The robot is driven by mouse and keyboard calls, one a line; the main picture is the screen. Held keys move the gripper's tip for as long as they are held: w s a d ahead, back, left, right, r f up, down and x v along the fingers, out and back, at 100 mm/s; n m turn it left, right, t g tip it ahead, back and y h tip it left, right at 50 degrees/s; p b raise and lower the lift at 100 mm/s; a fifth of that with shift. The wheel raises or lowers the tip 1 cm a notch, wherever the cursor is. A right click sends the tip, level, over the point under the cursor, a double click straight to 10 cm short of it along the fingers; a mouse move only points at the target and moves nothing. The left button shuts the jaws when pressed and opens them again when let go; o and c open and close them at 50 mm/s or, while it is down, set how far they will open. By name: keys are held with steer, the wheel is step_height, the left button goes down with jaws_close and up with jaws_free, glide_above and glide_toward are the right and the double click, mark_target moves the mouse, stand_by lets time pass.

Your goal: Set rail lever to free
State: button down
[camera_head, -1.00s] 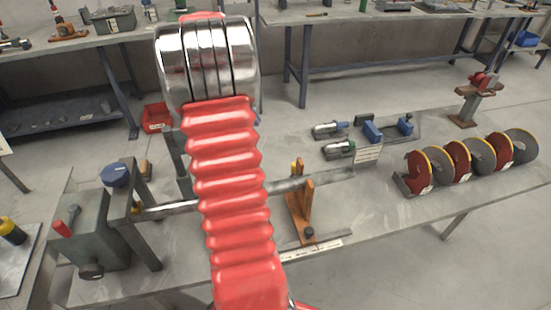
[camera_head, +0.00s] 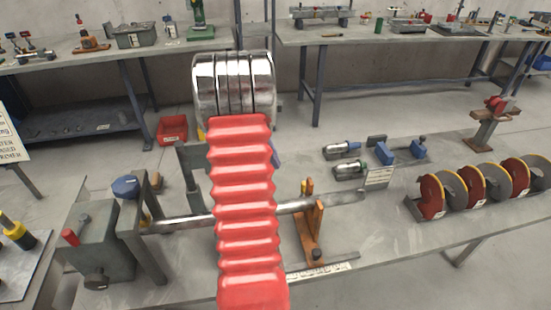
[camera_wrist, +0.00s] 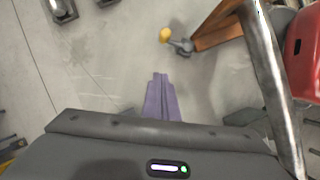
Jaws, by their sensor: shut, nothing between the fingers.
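An orange stand (camera_head: 309,230) holds up a long steel shaft (camera_head: 335,200) on the bench. A yellow-tipped lever (camera_wrist: 166,35) with a dark stem sits by the stand's orange foot (camera_wrist: 218,28) in the wrist view. Its yellow tip also shows behind the stand in the head view (camera_head: 304,187). I cannot read whether the lever is set to free or locked. My gripper (camera_wrist: 160,76) has purple fingers, shut and empty, pointing at bare bench below the yellow tip and apart from it. In the head view my red arm hides most of the gripper.
The shaft (camera_wrist: 268,85) passes right of my gripper. A grey gearbox (camera_head: 97,243) with a red-tipped handle stands left. Blue blocks (camera_head: 400,150), silver cylinders (camera_head: 345,150) and red and grey discs (camera_head: 470,187) stand right. A scale strip (camera_head: 330,269) lies near the front edge.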

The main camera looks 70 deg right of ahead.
steer(key=s+f, duration=0.2)
steer(key=f, duration=0.1)
steer(key=s+f, duration=0.3)
steer(key=shift+s+d+f, duration=0.1)
steer(key=shift+s+f, duration=0.2)
steer(key=shift+s, duration=0.65)
steer(key=shift+s+d+m, duration=0.15)
steer(key=shift+s+m, duration=0.2)
steer(key=shift+m, duration=0.25)
steer(key=shift+s+d+m+y, duration=0.1)
steer(key=shift+s+m+y, duration=0.15)
steer(key=shift+m+y, duration=0.15)
steer(key=s+m, duration=0.1)
steer(key=s+m+y, duration=0.1)
steer(key=m, duration=0.1)
steer(key=shift+d, duration=0.1)
steer(key=s+m, duration=0.1)
steer(key=m+t+y, duration=0.1)
steer(key=m, duration=0.1)
steer(key=shift+s+m, duration=0.3)
steer(key=shift+s, duration=0.1)
steer(key=shift+s+a+m+t+y, duration=0.4)
steer(key=shift+s+m, duration=0.1)
steer(key=shift+m, duration=0.5)
